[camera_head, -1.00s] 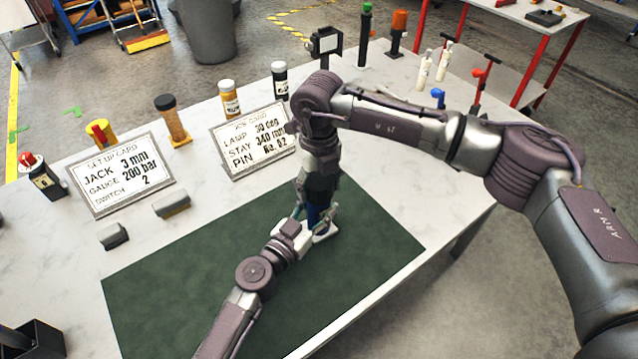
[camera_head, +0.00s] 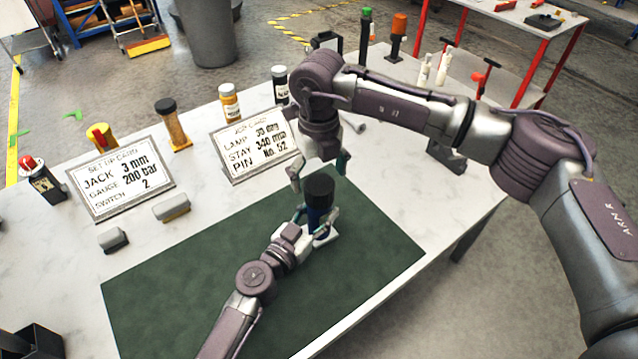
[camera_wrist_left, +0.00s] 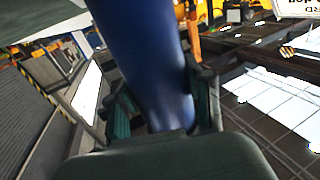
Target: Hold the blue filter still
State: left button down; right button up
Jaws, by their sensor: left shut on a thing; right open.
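The blue filter (camera_head: 314,219) stands upright with a black cap (camera_head: 320,187), on or by a small white base (camera_head: 326,238) on the green mat (camera_head: 210,270). My left gripper (camera_head: 316,213) is shut on the filter's blue body from the lower left. In the left wrist view the blue body (camera_wrist_left: 150,65) rises between the two fingers. My right gripper (camera_head: 319,171) is open and empty, just above the black cap, with a finger on either side. The filter's lower end is partly hidden by my left gripper.
Two cards (camera_head: 122,178) and (camera_head: 254,144) stand behind the mat. Several bottles stand along the table's far edge. A dark block (camera_head: 447,157) lies right of my right gripper. The mat's right part is clear.

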aim_at(319, 183)
jog(key=shift+r, duration=0.15)
jog(key=shift+c, duration=0.3)
pick_arm(q)
jog(key=shift+a, duration=0.1)
pick_arm(e)
jog(key=n, duration=0.1)
jog(key=r+n, duration=0.1)
jog(key=n, duration=0.3)
jog(key=shift+r, duration=0.35)
jog(key=n, duration=0.2)
jog(key=r+n, duration=0.1)
jog(key=n, duration=0.2)
jog(key=shift+s+r+n, duration=0.1)
jog(key=shift+r+n, duration=0.3)
jog(key=shift+f, duration=4.05)
